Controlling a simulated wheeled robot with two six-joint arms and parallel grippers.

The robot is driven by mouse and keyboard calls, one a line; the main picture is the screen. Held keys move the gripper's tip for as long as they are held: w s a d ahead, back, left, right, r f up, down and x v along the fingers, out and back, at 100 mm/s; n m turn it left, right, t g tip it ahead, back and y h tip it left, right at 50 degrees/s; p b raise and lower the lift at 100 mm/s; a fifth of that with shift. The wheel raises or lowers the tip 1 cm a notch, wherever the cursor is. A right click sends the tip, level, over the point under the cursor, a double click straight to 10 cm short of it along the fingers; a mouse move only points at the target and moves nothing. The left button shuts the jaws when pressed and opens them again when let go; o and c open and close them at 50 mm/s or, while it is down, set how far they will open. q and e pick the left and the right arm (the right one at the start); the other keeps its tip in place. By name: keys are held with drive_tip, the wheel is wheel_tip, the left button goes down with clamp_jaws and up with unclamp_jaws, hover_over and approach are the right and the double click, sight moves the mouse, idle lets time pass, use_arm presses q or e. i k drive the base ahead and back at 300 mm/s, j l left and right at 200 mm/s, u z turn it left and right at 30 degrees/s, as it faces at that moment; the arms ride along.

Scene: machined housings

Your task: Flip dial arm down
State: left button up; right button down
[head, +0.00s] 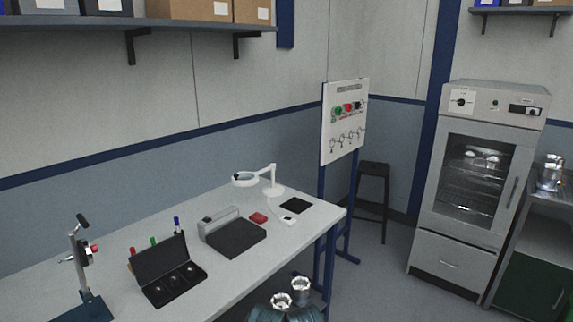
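A dial stand (78,262) is at the left front of the workbench, with a blue base and an upright grey post. A small dark dial head with a red knob (95,249) sits partway up the post. A short arm with a dark end (82,220) tilts up to the right at the top of the post. The dial face cannot be made out. Neither of my grippers is in view.
An oven cabinet (452,228) stands right.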

sight(82, 257)
drive_tip(key=u, duration=1.4)
drive_tip(key=l+z, duration=0.1)
drive_tip(key=l, duration=0.25)
